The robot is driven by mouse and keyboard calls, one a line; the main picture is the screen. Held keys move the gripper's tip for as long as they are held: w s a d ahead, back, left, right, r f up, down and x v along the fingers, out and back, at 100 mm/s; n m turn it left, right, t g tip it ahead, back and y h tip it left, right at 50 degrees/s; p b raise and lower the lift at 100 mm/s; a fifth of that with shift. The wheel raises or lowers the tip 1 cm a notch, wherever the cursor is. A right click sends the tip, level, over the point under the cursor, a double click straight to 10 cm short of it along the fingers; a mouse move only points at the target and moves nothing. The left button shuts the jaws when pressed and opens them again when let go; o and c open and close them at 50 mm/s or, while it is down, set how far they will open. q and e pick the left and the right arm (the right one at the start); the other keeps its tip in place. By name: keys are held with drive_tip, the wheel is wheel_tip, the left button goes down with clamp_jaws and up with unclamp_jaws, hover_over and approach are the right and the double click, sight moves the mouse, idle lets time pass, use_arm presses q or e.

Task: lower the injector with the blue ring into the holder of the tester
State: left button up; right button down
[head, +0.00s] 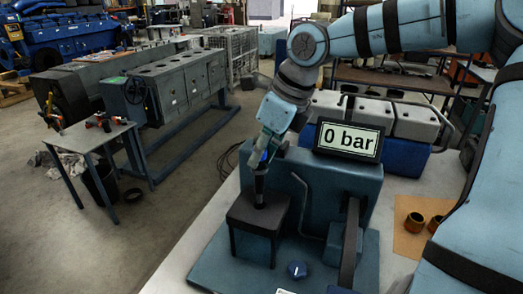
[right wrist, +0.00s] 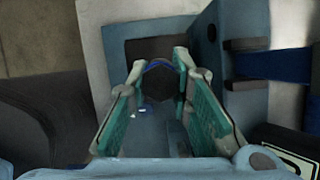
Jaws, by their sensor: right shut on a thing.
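My right gripper (head: 264,148) is shut on the injector (head: 260,184) with the blue ring, near its upper part. The injector hangs dark and about upright over the holder (head: 258,213), a dark-topped block at the front left of the blue tester (head: 330,180). Its lower end meets the top of the block in the head view; I cannot tell how far it is inside. In the right wrist view the blue ring (right wrist: 158,65) shows between the green-padded fingers (right wrist: 160,72). The injector's lower part is hidden there. My left gripper is not in view.
The display (head: 348,140) reads 0 bar. Two brass-coloured sleeves (head: 414,222) lie on a brown mat to the right.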

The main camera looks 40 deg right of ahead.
sight(261, 167)
drive_tip(key=shift+f+b, duration=1.3)
drive_tip(key=shift+f, duration=0.25)
drive_tip(key=shift+f+b, duration=1.6)
drive_tip(key=shift+f, duration=0.25)
drive_tip(key=shift+f+b, duration=1.25)
drive_tip(key=shift+f, duration=0.05)
drive_tip(key=c, duration=1.4)
unclamp_jaws()
drive_tip(key=shift+o, duration=0.3)
